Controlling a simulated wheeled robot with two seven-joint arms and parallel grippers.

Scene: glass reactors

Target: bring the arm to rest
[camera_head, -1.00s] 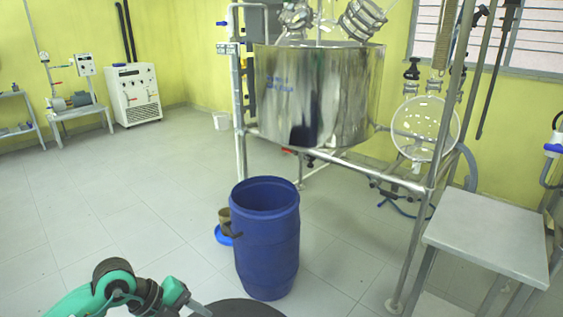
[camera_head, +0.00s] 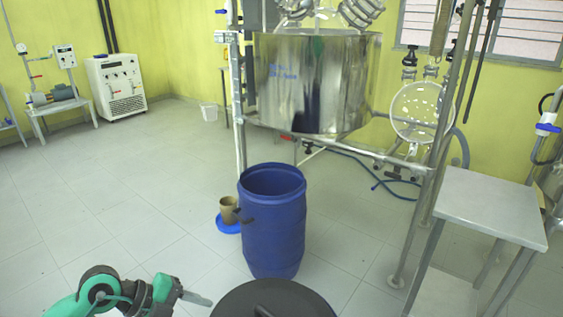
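My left arm, teal and grey, comes in at the bottom left in the head view. Its gripper (camera_head: 195,298) points right, low in the picture and to the left of the blue barrel (camera_head: 274,225). It is apart from the barrel, and no object shows in it. Its finger shows edge-on, so I cannot tell whether it is open or shut. My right arm and gripper are not in view.
The open barrel stands on the tiled floor. A brown cup (camera_head: 228,210) and blue disc (camera_head: 229,226) are beside it. A steel vessel (camera_head: 315,85) on a frame stands behind; a grey table (camera_head: 490,205) is right. Floor at left is clear.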

